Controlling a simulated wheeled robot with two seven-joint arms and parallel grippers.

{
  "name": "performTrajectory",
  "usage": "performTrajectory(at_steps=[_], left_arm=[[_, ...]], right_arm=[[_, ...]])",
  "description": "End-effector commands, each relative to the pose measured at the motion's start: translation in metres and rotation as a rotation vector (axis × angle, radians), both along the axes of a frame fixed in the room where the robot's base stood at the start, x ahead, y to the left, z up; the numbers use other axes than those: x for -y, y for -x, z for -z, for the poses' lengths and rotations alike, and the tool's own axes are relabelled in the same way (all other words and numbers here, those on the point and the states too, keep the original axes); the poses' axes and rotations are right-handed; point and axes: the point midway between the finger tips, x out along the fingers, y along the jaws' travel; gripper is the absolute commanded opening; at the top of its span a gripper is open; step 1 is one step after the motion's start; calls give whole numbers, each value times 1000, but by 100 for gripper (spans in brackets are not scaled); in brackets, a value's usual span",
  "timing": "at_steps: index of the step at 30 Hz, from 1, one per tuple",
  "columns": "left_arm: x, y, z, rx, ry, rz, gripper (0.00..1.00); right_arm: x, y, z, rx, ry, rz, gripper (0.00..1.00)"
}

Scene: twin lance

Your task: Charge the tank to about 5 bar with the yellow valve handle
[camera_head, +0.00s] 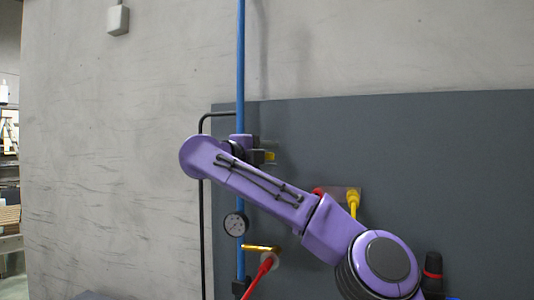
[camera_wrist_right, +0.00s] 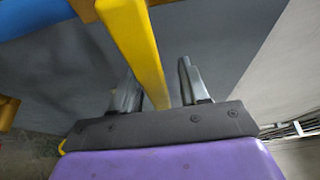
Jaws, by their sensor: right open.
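The yellow valve handle (camera_wrist_right: 135,45) is a flat yellow bar in the right wrist view. It runs down from the top edge between the two grey fingers of my right gripper (camera_wrist_right: 157,72), which are open with a gap on the right side. In the head view, a small yellow end of the handle (camera_head: 270,157) shows by my right gripper (camera_head: 265,149), beside the blue pipe; my purple arm hides most of the valve. The round pressure gauge (camera_head: 236,224) is on the pipe below; its needle is too small to read. The tank and my left gripper are not seen.
The blue pipe (camera_head: 241,60) runs vertically in front of a dark grey panel (camera_head: 420,130). Below the gauge are a brass fitting (camera_head: 262,248) and a red handle or hose (camera_head: 262,274). A yellow fitting (camera_head: 353,202) hangs on the panel beyond my arm. Bare wall lies left.

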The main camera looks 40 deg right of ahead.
Motion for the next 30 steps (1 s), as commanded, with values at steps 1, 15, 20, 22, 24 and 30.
performTrajectory(at_steps=[1, 15, 20, 22, 24, 30], left_arm=[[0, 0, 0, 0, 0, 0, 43], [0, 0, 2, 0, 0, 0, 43], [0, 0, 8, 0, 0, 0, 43], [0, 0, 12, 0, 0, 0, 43], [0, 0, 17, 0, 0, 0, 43], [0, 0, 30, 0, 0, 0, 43]], right_arm=[[0, 0, 0, 0, 0, 0, 45], [-1, 0, 1, 8, -4, 0, 0], [-1, 0, 6, 50, -24, 0, 0], [-1, 1, 10, 82, -40, 0, 0], [-1, 1, 14, 123, -60, 0, 0], [-3, 0, 27, 267, -135, 1, 0]])
